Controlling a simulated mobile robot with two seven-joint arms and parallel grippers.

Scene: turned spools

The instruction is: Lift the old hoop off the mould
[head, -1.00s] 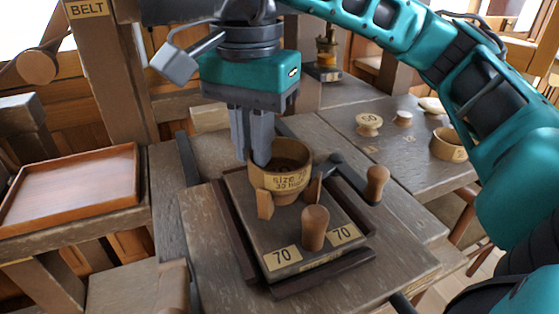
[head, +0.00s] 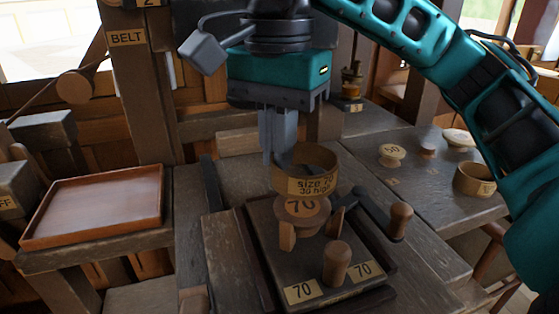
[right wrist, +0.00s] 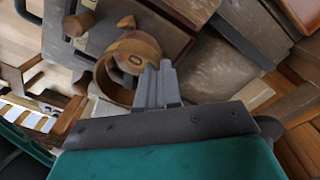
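The old hoop (head: 312,187), a wooden ring marked "size 70", is held in the air just above the mould. The mould (head: 302,210), a round wooden block marked 70, stands on the dark base plate (head: 262,236) with its top showing below the hoop. My right gripper (head: 275,158) is shut on the hoop's left wall, with its fingers pointing down. In the right wrist view the hoop (right wrist: 103,84) is at the fingertips, overlapping the mould (right wrist: 138,50) in the picture. My left gripper is not in view.
A wooden knob (head: 337,262) stands in front of the mould, and a crank handle (head: 401,220) is to its right. An empty reddish tray (head: 90,238) is at the left. Another hoop (head: 474,181) and a round piece marked 50 (head: 392,153) are on the right table.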

